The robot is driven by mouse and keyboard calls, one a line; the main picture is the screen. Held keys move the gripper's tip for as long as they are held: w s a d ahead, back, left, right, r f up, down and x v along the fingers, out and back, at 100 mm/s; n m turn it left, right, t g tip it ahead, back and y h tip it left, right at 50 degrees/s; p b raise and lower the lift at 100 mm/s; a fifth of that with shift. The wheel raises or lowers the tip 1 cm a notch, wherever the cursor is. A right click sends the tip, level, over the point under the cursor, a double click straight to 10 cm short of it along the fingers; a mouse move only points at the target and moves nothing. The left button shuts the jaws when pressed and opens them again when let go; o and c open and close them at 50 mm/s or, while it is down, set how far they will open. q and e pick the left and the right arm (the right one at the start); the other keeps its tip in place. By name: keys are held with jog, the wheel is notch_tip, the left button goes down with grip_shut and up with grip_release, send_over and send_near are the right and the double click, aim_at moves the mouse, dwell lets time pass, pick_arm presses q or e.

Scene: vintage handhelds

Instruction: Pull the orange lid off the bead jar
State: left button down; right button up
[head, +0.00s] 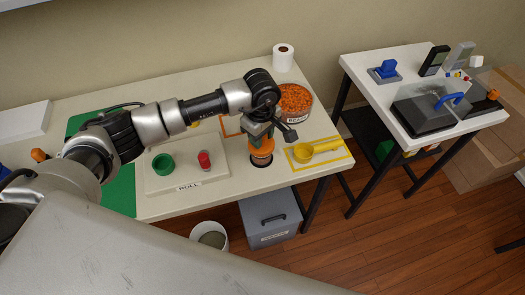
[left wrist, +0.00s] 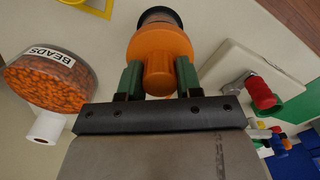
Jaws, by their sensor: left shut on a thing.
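My left gripper (head: 261,139) points down at the front part of the long table, with its green fingers on either side of the knob of the orange lid (head: 261,155). In the left wrist view the gripper (left wrist: 159,78) is shut on that knob, and the round orange lid (left wrist: 160,42) spreads out beyond it. A dark round part (left wrist: 160,14) shows past the lid; the jar body under it is mostly hidden. The lid looks seated there, and I see no gap. My right gripper is not in view.
A clear tub of orange beads (head: 295,98), labelled BEADS, stands behind right. A yellow scoop (head: 315,150) lies right; a pale board (head: 160,182) with a green cup (head: 163,164) and a red-topped piece (head: 204,160) is left. A grey bin (head: 268,217) stands below.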

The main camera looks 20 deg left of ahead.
pick_arm(q)
jog(key=shift+r+p, duration=0.3)
jog(key=shift+r, duration=0.5)
dwell(0.4)
jog(key=shift+r+p, duration=0.9)
jog(key=shift+r, duration=1.15)
